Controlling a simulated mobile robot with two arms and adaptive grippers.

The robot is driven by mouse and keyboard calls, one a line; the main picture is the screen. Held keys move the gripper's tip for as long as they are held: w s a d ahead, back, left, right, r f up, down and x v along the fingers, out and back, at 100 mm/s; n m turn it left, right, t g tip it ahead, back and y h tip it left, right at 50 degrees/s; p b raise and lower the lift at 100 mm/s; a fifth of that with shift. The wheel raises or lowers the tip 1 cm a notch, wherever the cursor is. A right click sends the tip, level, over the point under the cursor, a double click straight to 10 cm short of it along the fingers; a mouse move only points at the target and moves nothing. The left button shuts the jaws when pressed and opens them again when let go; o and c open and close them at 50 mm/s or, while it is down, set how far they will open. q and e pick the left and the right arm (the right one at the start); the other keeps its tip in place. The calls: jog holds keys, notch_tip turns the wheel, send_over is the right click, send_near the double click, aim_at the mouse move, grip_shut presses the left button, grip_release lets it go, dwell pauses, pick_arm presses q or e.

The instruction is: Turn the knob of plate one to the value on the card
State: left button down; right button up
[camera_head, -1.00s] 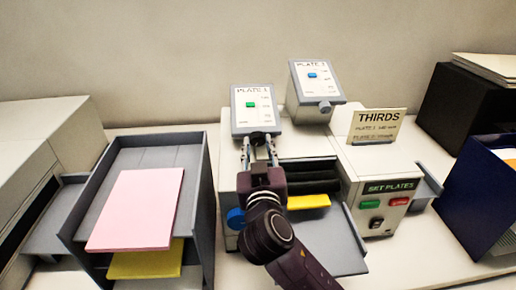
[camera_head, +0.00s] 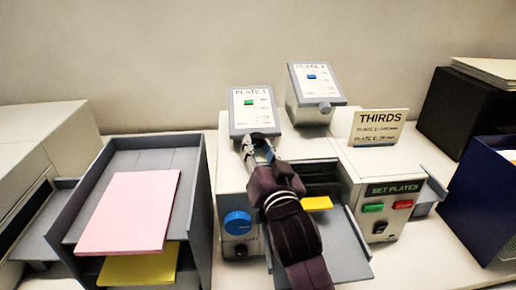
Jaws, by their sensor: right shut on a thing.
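The plate one panel (camera_head: 251,109) is a grey-framed white face with a green mark, tilted up on top of the machine. Its knob, at the panel's lower edge, is mostly hidden by my right gripper (camera_head: 258,141). The gripper's fingers are shut on that knob. The card (camera_head: 379,127) stands to the right, headed "THIRDS", with a line each for plate 1 and plate 2; the values are too blurred to read surely. My left gripper is not in view.
A second panel (camera_head: 314,85) with a blue mark and grey knob (camera_head: 325,107) stands right of plate one. A blue knob (camera_head: 237,222) is on the machine's front. The "SET PLATES" box (camera_head: 391,220) has green and red buttons. Paper trays (camera_head: 190,160) stand left.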

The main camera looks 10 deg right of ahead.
dwell(0.3)
jog(key=o, duration=1.1)
jog(key=shift+o, duration=0.2)
jog(key=s+d, duration=0.1)
jog(key=s, duration=1.1)
jog(key=shift+d, duration=0.3)
jog(key=shift+f, duration=0.1)
